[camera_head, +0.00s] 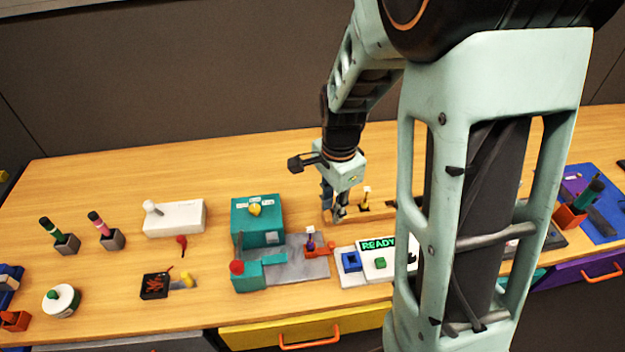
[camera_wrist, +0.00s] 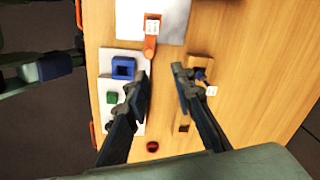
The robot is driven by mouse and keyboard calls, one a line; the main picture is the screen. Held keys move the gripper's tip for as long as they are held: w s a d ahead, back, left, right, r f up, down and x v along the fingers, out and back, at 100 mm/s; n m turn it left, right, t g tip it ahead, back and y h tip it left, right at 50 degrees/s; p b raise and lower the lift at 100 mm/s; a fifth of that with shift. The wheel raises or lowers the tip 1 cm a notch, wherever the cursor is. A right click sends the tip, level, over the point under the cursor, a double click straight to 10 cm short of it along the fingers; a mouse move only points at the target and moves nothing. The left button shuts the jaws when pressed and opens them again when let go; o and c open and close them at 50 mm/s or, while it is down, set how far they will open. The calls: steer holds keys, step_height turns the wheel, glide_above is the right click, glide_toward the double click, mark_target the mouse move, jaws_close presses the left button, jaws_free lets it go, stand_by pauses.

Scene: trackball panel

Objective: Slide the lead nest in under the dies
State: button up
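A teal press-like machine (camera_head: 257,222) stands on a grey plate (camera_head: 308,266), with a teal block and red knob (camera_head: 237,268) at its front. An orange piece with a purple post and white label (camera_head: 319,247) sits on the plate's right part. It also shows in the wrist view (camera_wrist: 151,36), apart from my fingers. I take it for the lead nest, but its label is too small to read. The dies are not clearly visible. My gripper (camera_head: 334,212) is above the table, behind and right of the orange piece. In the wrist view my gripper (camera_wrist: 163,76) is open and empty.
A white panel with a green READY display (camera_head: 378,244), blue socket (camera_head: 351,262) and green button (camera_head: 380,263) lies right of the plate. A wooden block (camera_wrist: 188,95) with a labelled piece is beside my right finger.

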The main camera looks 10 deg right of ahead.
mark_target(332, 243)
steer(key=shift+g, duration=0.3)
steer(key=f, duration=0.7)
steer(key=s+f, duration=0.1)
steer(key=f, duration=0.3)
steer(key=shift+s+f, duration=0.1)
steer(key=shift+f, duration=0.15)
steer(key=shift+c, duration=0.7)
jaws_close()
